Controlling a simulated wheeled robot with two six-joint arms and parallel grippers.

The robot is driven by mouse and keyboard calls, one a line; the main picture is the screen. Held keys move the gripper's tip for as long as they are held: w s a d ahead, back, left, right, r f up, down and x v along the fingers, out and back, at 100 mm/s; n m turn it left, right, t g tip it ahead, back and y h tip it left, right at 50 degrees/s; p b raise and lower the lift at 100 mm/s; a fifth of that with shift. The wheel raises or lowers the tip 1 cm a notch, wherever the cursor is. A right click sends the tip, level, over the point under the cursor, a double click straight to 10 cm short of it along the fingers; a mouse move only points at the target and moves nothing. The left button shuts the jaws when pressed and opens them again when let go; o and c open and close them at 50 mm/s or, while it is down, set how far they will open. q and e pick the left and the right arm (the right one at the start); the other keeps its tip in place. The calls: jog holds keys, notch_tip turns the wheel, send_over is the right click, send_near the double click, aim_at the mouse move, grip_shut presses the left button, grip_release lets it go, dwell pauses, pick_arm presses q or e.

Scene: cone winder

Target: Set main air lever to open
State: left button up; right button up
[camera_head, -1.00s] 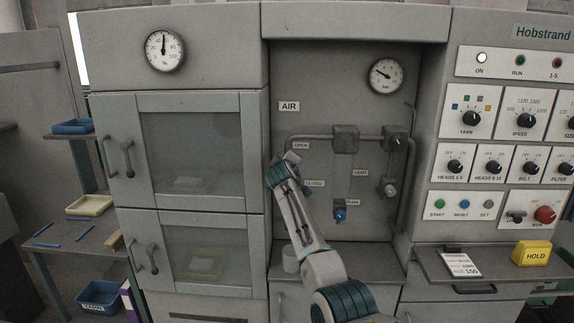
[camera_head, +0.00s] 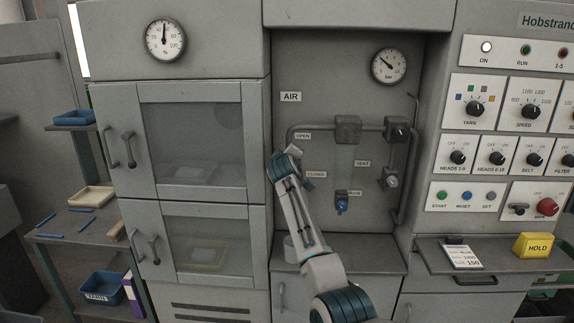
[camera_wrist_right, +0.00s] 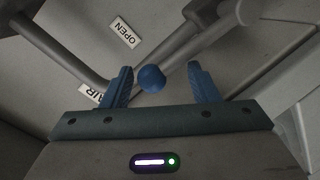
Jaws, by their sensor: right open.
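The air panel (camera_head: 345,80) has an OPEN label (camera_head: 302,135) and, lower, a CLOSED label (camera_head: 316,174). My right gripper (camera_wrist_right: 163,74) is open, with a round blue knob (camera_wrist_right: 152,78) between its two blue fingers, nearer the left one. The knob looks like the end of the air lever; a grey rod runs from behind it to the upper right in the wrist view. I cannot tell whether a finger touches the knob. In the head view my right gripper (camera_head: 286,160) hides the lever at the panel's left, just below OPEN. My left gripper is out of view.
Grey pipes (camera_head: 320,132) with valve blocks cross the panel. A blue drain knob (camera_head: 341,206) and a vent valve (camera_head: 390,180) sit lower. A grey cup (camera_head: 292,248) stands behind my arm. Cabinet doors (camera_head: 195,145) are at left and a control panel (camera_head: 500,150) at right.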

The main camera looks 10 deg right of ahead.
jog(key=b+v, duration=0.2)
jog(key=v, duration=0.6)
jog(key=shift+s, duration=0.3)
jog(key=shift+f, duration=0.1)
jog(key=s+d+f+m+g+y, duration=0.1)
jog(key=s+f+g, duration=0.25)
jog(key=f, duration=1.85)
jog(key=s+d+f+g+y, duration=0.15)
jog(key=s+f, duration=0.35)
jog(key=f, duration=1.7)
jog(key=s+d+f+m+g, duration=0.1)
jog(key=s+f+g, duration=0.1)
jog(key=s+f, duration=0.9)
jog(key=s+d+f+m+g, duration=0.1)
jog(key=s+f, duration=0.8)
jog(key=f, duration=0.4)
jog(key=s+d+f+m+g, duration=0.1)
jog(key=s+f, duration=0.5)
jog(key=s, duration=1)
jog(key=s+d+f+m+g, duration=0.2)
jog(key=s+d+f, duration=0.3)
jog(key=s, duration=1.2)
jog(key=s+d+f+m+g+y, duration=0.1)
jog(key=s+f, duration=0.7)
jog(key=s, duration=0.9)
jog(key=shift+d+f+g, duration=0.2)
jog(key=shift+d+g, duration=0.7)
jog(key=shift+g, duration=0.1)
